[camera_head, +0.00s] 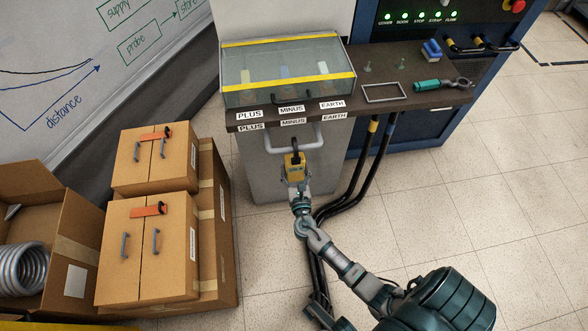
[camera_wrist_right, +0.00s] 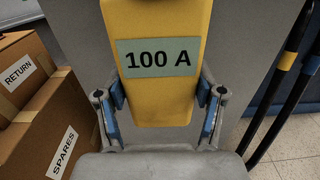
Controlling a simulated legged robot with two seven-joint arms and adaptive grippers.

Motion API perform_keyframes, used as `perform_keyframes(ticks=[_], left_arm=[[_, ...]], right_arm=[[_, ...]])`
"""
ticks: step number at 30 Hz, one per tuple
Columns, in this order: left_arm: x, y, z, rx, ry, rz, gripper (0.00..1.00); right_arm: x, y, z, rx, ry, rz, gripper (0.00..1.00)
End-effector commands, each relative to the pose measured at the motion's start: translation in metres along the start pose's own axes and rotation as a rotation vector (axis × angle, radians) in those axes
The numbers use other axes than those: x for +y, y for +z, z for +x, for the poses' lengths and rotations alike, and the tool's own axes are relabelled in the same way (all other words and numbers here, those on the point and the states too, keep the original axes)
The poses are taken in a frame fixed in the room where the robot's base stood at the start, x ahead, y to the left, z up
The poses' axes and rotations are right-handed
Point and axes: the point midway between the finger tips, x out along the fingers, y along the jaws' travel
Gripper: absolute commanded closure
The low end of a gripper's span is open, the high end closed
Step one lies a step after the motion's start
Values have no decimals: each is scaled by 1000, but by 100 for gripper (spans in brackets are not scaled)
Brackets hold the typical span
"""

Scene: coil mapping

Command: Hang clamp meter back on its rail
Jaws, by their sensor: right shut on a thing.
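The yellow clamp meter (camera_head: 294,169) is upright in front of the grey cabinet, with its dark jaw at the top. In the right wrist view its yellow body (camera_wrist_right: 160,25) carries a label reading 100 A. My right gripper (camera_wrist_right: 160,112) is shut on the meter's lower body, one finger on each side. The light grey rail (camera_head: 279,151) is a bar under the MINUS label. The meter's jaw overlaps the rail in the picture; I cannot tell whether it is hooked over it. My left gripper is out of view.
A glass case (camera_head: 285,95) with yellow edges stands on the dark bench (camera_head: 385,104), with a teal-handled tool (camera_head: 430,86) to its right. Black cables (camera_head: 377,165) hang right of the meter. Cardboard boxes (camera_head: 150,225) stand to the left. The right floor is clear.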

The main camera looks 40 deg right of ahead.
Motion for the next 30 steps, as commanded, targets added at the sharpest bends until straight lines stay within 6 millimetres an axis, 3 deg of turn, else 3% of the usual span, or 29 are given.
perform_keyframes(ticks=[2,3,6,16,20,30], left_arm=[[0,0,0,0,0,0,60],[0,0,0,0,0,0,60],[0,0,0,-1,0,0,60],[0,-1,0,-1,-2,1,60],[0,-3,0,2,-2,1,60],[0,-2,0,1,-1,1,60]], right_arm=[[0,1,0,-2,0,0,79],[0,1,0,-2,0,0,29],[0,1,0,-2,0,0,4],[0,-1,0,2,0,0,3],[0,-2,-10,3,0,-1,3],[0,-2,-81,5,0,1,3]])
